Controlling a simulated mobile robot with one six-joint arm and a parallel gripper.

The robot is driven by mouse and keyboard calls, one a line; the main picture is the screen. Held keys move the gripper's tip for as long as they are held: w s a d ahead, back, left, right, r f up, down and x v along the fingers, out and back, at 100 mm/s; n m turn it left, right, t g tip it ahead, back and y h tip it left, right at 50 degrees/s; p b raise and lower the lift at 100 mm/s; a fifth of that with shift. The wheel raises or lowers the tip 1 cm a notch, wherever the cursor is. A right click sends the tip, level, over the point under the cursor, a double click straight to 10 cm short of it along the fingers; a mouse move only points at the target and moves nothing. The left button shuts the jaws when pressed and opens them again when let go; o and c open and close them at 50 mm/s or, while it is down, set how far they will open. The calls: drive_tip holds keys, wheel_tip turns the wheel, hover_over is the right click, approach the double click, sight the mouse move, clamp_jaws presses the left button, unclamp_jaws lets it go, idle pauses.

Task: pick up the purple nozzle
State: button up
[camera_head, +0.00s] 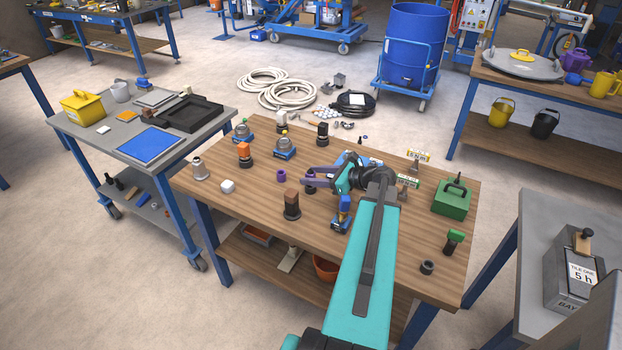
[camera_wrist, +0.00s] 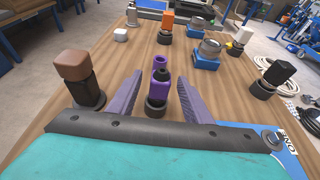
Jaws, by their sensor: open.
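On the wooden table (camera_head: 255,206), a brown-topped black piece (camera_head: 292,205) stands near my gripper. A white block (camera_head: 228,186), an orange-topped piece (camera_head: 244,154) and blue-based fittings (camera_head: 284,148) stand farther off. A green box (camera_head: 452,200) is at right. Bare wood lies between them.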

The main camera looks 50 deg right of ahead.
drive_tip(key=shift+w, duration=0.15)
drive_tip(key=shift+w+a+f+p, duration=0.15)
drive_tip(key=shift+w+a+p, duration=0.05)
drive_tip(key=shift+w+p, duration=0.4)
drive_tip(key=shift+p+x, duration=0.5)
drive_tip(key=shift+x, duration=1.3)
drive_tip(key=shift+f, duration=0.1)
clamp_jaws()
wheel_tip(320, 180, up, 10)
drive_tip(key=b, duration=0.2)
